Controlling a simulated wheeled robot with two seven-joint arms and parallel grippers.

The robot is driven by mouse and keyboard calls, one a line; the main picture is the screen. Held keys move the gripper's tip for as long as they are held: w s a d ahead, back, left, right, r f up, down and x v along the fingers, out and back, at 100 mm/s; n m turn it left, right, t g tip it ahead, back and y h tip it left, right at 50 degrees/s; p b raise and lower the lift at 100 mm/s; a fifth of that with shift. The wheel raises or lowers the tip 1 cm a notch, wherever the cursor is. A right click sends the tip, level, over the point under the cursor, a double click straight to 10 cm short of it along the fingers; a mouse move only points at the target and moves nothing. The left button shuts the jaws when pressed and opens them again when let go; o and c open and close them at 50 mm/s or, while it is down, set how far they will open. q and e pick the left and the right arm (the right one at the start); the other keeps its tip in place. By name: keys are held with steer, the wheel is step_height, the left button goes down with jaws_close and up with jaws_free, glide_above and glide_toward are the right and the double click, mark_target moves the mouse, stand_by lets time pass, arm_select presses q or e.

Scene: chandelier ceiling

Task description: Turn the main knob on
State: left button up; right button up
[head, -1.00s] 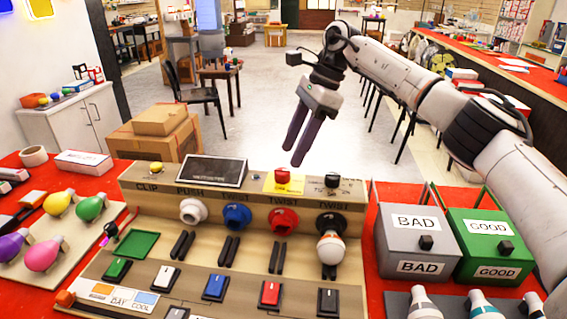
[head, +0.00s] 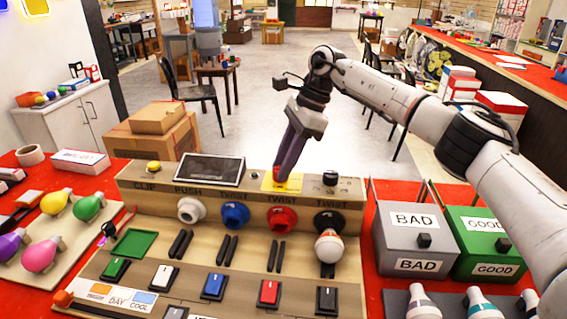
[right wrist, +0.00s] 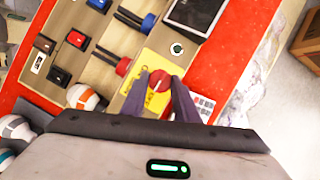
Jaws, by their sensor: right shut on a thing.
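The red knob (right wrist: 160,79) sits on a yellow plate (right wrist: 150,103) on the test bench's top panel. In the right wrist view it lies between the two purple fingers of my right gripper (right wrist: 160,84), which is shut on it. A pale line shows on the knob's face. In the head view my right gripper (head: 282,182) points down onto the yellow plate (head: 293,184), and its fingers hide the red knob. My left gripper is in neither view.
A black knob (head: 330,178) stands just right of the plate, and a dark screen (head: 210,170) left of it. Coloured sockets (head: 283,218) line the panel below; one holds a bulb (head: 329,247). Grey BAD (head: 390,243) and green GOOD (head: 463,240) boxes stand to the right.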

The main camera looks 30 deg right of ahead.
steer(key=m+t, duration=0.1)
steer(key=m, duration=0.2)
steer(key=shift+s+m+h, duration=0.15)
steer(key=shift+m+h, duration=0.15)
steer(key=shift+m, duration=0.1)
steer(key=m, duration=0.2)
steer(key=m+t+h, duration=0.1)
steer(key=m, duration=0.1)
steer(key=shift+a+t, duration=0.2)
steer(key=shift+t, duration=0.1)
steer(key=m+h, duration=0.1)
steer(key=m, duration=0.1)
steer(key=m+h, duration=0.1)
steer(key=m, duration=0.2)
steer(key=shift+s+a+t+b, duration=0.1)
steer(key=shift+a+t+b, duration=0.05)
steer(key=shift+t+b, duration=0.2)
steer(key=shift+a+m+h+b, duration=0.1)
steer(key=shift+m+h+b, duration=0.25)
steer(key=shift+m, duration=0.85)
steer(key=shift+m+h, duration=0.45)
steer(key=shift+m, duration=1.05)
steer(key=o, duration=1.1)
steer(key=shift+c, duration=0.2)
